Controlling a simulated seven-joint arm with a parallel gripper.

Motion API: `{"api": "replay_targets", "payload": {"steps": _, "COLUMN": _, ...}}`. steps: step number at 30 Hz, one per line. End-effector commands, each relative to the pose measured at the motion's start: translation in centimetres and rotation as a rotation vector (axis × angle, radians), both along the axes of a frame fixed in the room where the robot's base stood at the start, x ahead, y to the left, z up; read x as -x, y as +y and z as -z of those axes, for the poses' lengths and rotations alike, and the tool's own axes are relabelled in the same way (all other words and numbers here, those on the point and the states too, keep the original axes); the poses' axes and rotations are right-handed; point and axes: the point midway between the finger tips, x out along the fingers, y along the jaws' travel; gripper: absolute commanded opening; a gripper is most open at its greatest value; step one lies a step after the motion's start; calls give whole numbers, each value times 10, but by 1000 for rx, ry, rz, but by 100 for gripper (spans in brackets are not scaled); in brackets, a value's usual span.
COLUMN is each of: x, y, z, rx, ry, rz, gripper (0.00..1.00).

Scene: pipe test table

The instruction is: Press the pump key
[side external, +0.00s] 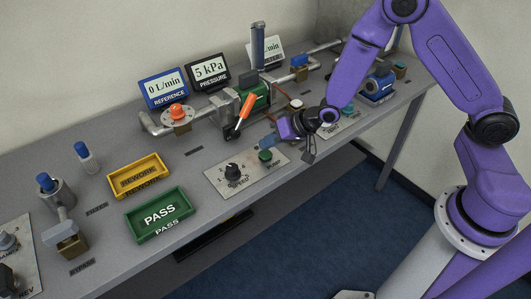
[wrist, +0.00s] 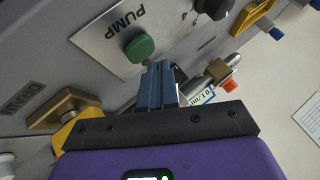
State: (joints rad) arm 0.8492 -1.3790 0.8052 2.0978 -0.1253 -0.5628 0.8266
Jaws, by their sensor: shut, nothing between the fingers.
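The pump key is a round green button (side external: 265,156) on a grey plate (side external: 218,186) that also bears the black SPEED knob (side external: 233,170). In the wrist view the green button (wrist: 140,48) sits beside the word PUMP on its plate (wrist: 100,35). My gripper (side external: 267,142) is shut and empty, with its blue fingers just behind the button in the side view. In the wrist view the shut gripper (wrist: 160,66) has its tips just below and right of the button. The button's top is uncovered there. I cannot tell the exact height of the tips above the plate.
An orange-handled valve (side external: 244,110) and pipework stand behind the plate. An orange button (side external: 179,111) sits farther left. The green PASS tray (side external: 160,214) and yellow REWORK tray (side external: 139,176) lie to the left. Bare table surrounds the plate's left side.

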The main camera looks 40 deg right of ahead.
Motion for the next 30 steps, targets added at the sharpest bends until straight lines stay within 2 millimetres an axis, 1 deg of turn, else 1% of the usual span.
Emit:
{"api": "replay_targets", "payload": {"steps": 16, "x": 0, "y": 0, "z": 0, "rx": 0, "ry": 0, "rz": 0, "gripper": 0}}
{"api": "replay_targets", "payload": {"steps": 25, "x": 0, "y": 0, "z": 8, "rx": 1, "ry": 1, "rz": 0, "gripper": 0}}
{"api": "replay_targets", "payload": {"steps": 30, "x": 0, "y": 0, "z": 9, "rx": 0, "ry": 0, "rz": 0, "gripper": 0}}
